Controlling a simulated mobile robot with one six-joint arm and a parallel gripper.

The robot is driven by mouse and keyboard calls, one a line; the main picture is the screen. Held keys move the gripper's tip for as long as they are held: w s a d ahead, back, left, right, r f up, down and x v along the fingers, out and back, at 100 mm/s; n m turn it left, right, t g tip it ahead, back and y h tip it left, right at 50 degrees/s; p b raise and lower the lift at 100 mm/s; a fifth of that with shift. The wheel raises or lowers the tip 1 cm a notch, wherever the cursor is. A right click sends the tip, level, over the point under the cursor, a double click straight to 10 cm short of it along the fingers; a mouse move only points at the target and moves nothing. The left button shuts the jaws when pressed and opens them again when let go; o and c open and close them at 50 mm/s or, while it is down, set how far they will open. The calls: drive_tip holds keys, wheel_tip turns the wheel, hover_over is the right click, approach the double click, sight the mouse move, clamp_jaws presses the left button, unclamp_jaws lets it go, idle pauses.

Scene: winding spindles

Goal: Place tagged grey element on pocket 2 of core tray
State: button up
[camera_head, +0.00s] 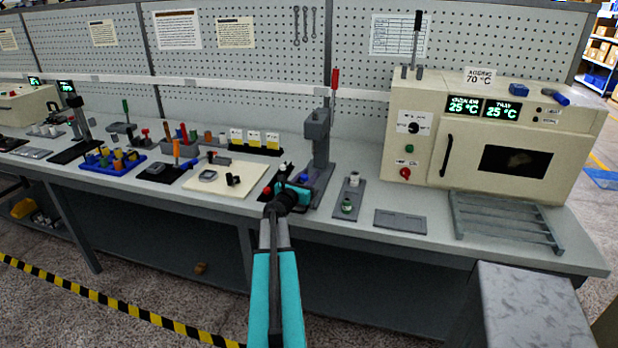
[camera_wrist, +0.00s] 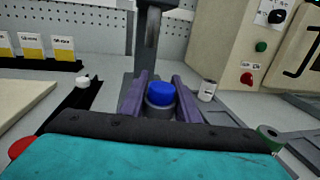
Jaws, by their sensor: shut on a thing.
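A grey cylindrical element with a blue top (camera_wrist: 160,98) sits between the two purple-grey fingers of my gripper (camera_wrist: 161,86) in the wrist view. My gripper is shut on it. In the head view the blue top (camera_head: 304,178) shows at the end of my arm, in front of the lever press (camera_head: 318,140). I cannot tell whether the element's underside touches the press base, and I see no clear tag. A grey plate (camera_head: 352,190) right of the press bears a white cylinder (camera_head: 354,178) and a green-topped piece (camera_head: 347,204). No label marks the core tray or pocket 2.
A blue tray (camera_head: 97,165) with several coloured pieces and a cream board (camera_head: 215,183) lie to the left. A flat grey plate (camera_head: 400,221), a slatted rack (camera_head: 505,225) and a cream oven (camera_head: 490,135) stand to the right. The press column rises close behind my gripper.

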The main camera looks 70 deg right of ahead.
drive_tip(key=shift+f, duration=0.5)
drive_tip(key=shift+f, duration=0.2)
drive_tip(key=o, duration=1)
drive_tip(key=shift+o, duration=0.2)
drive_tip(key=shift+w+a+f+b, duration=0.1)
drive_tip(key=shift+a+b, duration=0.4)
drive_tip(key=shift+a, duration=0.7)
drive_tip(key=shift+a+f+b, duration=0.1)
drive_tip(key=shift+a+b, duration=0.4)
drive_tip(key=shift+a, duration=0.7)
drive_tip(key=shift+w+a+r+b, duration=0.15)
drive_tip(key=shift+a+b, duration=0.15)
drive_tip(key=shift+a, duration=1.2)
drive_tip(key=shift+w+a+f+b, duration=0.1)
drive_tip(key=shift+w+a+b, duration=0.2)
drive_tip(key=shift+a, duration=1.15)
drive_tip(key=shift+w+a+r+b, duration=0.1)
drive_tip(key=shift+a+b, duration=0.25)
drive_tip(key=shift+a, duration=1.15)
